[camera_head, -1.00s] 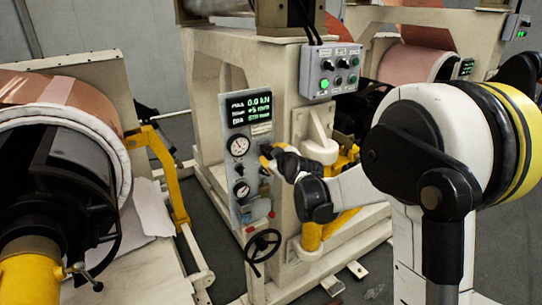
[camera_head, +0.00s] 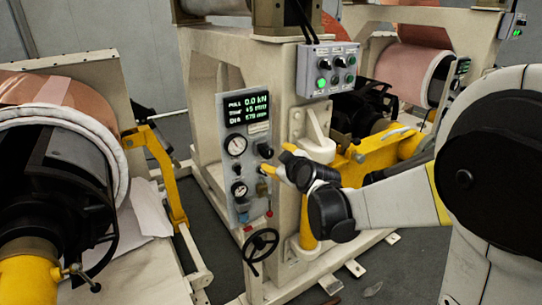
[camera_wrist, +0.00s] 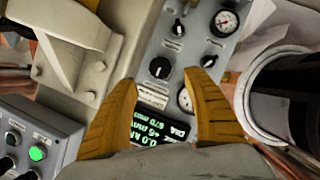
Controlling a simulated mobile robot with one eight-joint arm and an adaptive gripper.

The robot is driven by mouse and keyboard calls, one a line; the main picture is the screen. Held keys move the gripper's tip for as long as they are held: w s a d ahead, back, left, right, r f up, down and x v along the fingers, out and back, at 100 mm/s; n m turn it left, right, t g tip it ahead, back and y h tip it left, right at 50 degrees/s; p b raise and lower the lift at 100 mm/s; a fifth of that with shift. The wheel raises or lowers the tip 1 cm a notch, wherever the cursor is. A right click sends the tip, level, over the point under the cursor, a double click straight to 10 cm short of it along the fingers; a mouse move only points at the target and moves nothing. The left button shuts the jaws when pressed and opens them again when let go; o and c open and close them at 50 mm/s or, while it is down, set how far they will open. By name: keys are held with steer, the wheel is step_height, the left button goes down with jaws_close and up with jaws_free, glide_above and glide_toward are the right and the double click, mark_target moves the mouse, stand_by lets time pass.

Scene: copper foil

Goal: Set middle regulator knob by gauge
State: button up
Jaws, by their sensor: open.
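The grey regulator panel (camera_head: 219,118) carries a green-lit display (camera_head: 247,110), an upper gauge (camera_head: 236,145), a lower gauge (camera_head: 239,190) and several dark knobs. A black knob (camera_head: 265,150) sits right of the upper gauge, with another knob (camera_head: 262,170) below it. My gripper (camera_head: 278,159) is open and empty, just right of these knobs and apart from the panel. In the wrist view its yellow fingers (camera_wrist: 159,80) are spread, with the large black knob (camera_wrist: 160,67) between and beyond them. The panel appears turned over there. Gauge readings are too small to tell.
A grey button box (camera_head: 328,70) with a green light is mounted above and right of the panel. A black handwheel (camera_head: 261,244) stands below it. A white bracket (camera_head: 318,135) and yellow machine parts (camera_head: 385,155) lie close behind my gripper. A copper roll (camera_head: 40,95) is at left.

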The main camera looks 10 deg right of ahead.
steer(key=v, duration=0.3)
steer(key=shift+s+r, duration=0.1)
steer(key=shift+s, duration=0.3)
steer(key=s+f+m+g, duration=0.3)
steer(key=s+m, duration=0.1)
steer(key=s, duration=1.1)
steer(key=s+a+f+m+g+h, duration=0.1)
steer(key=s+f+m+g, duration=0.2)
steer(key=s, duration=1.2)
steer(key=shift+a+m+g, duration=0.2)
steer(key=shift+m+g, duration=0.3)
steer(key=shift+g, duration=0.1)
stand_by(1.9)
